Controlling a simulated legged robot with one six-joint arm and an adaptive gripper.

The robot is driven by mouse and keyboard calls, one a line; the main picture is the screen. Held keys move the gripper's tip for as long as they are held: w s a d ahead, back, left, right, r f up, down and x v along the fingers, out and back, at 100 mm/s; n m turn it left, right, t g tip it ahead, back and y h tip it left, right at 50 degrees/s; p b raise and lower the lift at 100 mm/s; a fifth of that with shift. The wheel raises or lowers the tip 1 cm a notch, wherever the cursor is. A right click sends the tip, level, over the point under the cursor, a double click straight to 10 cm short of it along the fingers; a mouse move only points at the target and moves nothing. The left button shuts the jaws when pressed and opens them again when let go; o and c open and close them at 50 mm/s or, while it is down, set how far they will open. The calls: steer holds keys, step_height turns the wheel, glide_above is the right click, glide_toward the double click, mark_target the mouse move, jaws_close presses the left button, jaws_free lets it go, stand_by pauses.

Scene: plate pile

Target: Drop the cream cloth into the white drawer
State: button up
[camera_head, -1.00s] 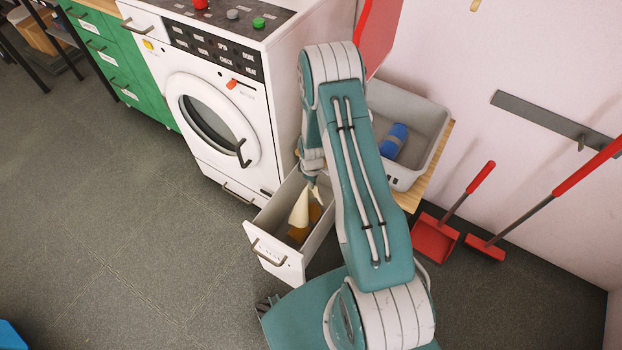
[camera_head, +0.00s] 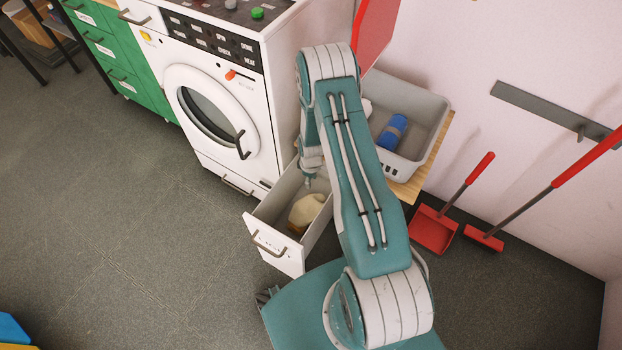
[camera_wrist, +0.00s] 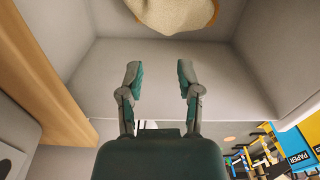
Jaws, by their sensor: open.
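The cream cloth (camera_head: 306,212) lies bunched inside the open white drawer (camera_head: 262,222), with a brownish patch showing beside it. The cloth also shows at the top of the wrist view (camera_wrist: 175,12), apart from my fingers. My gripper (camera_wrist: 160,72) is open and empty, with its two fingers spread inside the drawer's walls. In the head view my gripper (camera_head: 309,182) is small and partly hidden by my arm, over the drawer's inner end.
A grey bin (camera_head: 437,112) with a blue rolled cloth (camera_head: 392,132) stands on a wooden surface (camera_head: 412,187) behind my arm. A white washing machine (camera_head: 262,120) stands left of the drawer. A red dustpan (camera_head: 432,230) and brush lean at the right wall.

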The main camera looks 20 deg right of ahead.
steer(key=o, duration=0.6)
steer(key=shift+o, duration=0.8)
steer(key=shift+r, duration=2.8)
steer(key=shift+r, duration=0.1)
step_height(320, 180, up, 12)
steer(key=shift+w+a, duration=0.1)
